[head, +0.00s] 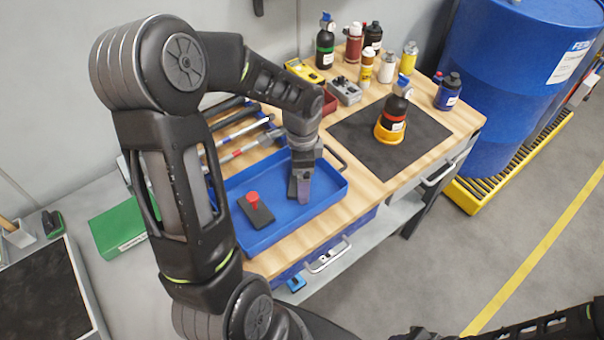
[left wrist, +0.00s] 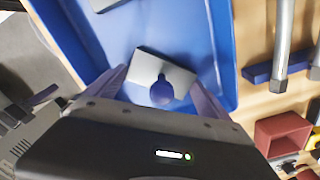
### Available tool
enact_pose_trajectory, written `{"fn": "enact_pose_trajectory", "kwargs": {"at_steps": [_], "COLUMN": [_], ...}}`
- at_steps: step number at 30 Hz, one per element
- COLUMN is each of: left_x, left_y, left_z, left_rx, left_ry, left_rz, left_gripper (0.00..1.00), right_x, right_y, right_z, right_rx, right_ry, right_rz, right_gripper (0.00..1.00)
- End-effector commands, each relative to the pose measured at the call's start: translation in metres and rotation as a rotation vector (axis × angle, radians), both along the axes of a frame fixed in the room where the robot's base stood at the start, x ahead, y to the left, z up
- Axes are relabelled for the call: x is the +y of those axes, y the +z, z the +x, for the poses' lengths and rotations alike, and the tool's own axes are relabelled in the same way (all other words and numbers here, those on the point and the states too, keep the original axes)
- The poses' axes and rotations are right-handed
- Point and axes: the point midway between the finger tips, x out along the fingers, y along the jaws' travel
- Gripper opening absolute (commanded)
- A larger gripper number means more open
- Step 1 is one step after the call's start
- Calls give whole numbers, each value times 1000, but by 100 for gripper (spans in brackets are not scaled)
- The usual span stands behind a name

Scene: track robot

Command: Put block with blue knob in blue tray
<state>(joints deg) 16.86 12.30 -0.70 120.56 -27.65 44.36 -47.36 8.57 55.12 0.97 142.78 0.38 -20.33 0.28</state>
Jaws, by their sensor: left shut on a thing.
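The blue tray (head: 228,186) lies on the wooden workbench. My left gripper (head: 303,192) reaches down into its right part. In the left wrist view, the block with the blue knob (left wrist: 161,93) is a grey plate with a round blue knob, between the fingers of my left gripper (left wrist: 160,88). The gripper is shut on it, low over the tray floor; I cannot tell whether the block touches the floor. In the head view the gripper mostly hides this block. A dark block with a red knob (head: 257,212) lies in the tray to the left. My right gripper is out of view.
Several tools (head: 236,132) lie behind the tray. A dark mat (head: 420,140) holds a bottle in a yellow-orange holder (head: 390,130). Several bottles (head: 387,67) stand at the back of the bench. A blue drum (head: 515,80) stands at the right. The tray's front middle is clear.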

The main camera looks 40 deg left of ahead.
Motion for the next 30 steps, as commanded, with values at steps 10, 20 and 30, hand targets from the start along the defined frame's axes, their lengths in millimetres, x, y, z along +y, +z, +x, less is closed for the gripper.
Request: {"fn": "enact_pose_trajectory", "kwargs": {"at_steps": [10, 20, 30], "left_x": [0, 0, 0], "left_y": [-3, -1, 39], "left_z": [0, 0, 2], "left_rx": [-1, -1, -7], "left_ry": [0, 0, -1], "left_rz": [1, 1, 2], "left_gripper": [95, 100, 100], "right_x": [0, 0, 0], "right_y": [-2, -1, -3], "right_z": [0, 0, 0], "right_rx": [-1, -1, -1], "right_ry": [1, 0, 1], "right_rz": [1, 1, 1], "right_gripper": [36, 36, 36]}}
